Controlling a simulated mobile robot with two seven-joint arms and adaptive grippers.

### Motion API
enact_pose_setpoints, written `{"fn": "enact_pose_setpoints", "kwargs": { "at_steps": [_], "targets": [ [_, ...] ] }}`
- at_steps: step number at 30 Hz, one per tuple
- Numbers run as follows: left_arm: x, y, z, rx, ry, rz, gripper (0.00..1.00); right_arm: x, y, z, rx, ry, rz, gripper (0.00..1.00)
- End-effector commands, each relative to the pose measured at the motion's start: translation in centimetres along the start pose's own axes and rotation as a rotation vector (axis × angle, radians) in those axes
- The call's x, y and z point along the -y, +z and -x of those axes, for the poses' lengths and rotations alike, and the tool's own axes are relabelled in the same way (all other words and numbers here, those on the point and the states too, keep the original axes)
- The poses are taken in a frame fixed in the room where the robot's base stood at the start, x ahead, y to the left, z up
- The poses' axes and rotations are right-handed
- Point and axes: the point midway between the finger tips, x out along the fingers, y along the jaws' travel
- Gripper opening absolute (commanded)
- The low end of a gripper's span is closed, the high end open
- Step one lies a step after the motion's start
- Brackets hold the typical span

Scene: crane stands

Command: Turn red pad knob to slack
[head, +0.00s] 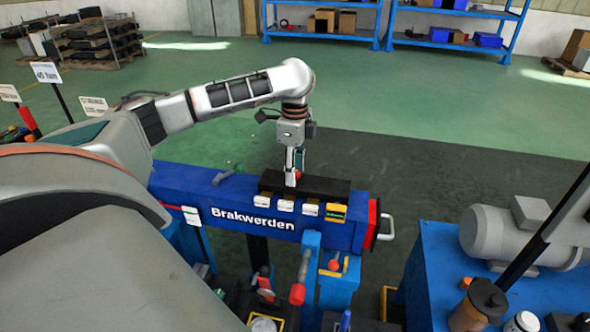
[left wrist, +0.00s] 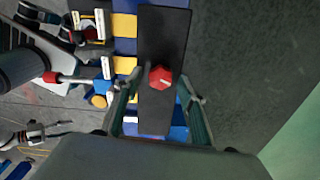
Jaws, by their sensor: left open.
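The red knob (head: 298,175) sits on a black panel (head: 325,188) on top of a blue beam. In the left wrist view the red knob (left wrist: 160,77) looks six-sided, with a small pale mark, on the long black panel (left wrist: 162,30). My left gripper (head: 293,163) points down over the panel from above. Its fingers (left wrist: 158,84) are open, one on each side of the knob, with a gap visible on both sides. I cannot tell how far the fingertips are above the panel. My right gripper does not show.
The blue beam (head: 200,192) carries white and yellow tags (head: 336,212) along its front. A red disc with a pale handle (head: 386,228) is at its right end. A blue bench with a grey motor (head: 510,235) stands at right.

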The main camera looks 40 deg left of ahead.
Motion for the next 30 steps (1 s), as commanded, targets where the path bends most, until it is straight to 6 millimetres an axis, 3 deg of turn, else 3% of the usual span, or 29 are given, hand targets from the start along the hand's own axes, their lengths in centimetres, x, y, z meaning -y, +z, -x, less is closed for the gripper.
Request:
{"fn": "enact_pose_setpoints", "kwargs": {
  "at_steps": [7, 21, 30],
  "targets": [
    [0.1, 0.0, 1.6, -0.001, -0.003, -0.001, 0.41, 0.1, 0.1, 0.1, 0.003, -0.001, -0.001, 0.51],
    [0.1, 0.0, 10.3, -0.001, -0.004, 0.000, 0.41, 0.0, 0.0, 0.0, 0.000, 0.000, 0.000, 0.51],
    [0.0, 0.0, 12.0, 0.000, -0.001, 0.000, 0.41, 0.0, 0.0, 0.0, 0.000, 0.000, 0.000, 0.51]
  ]
}}
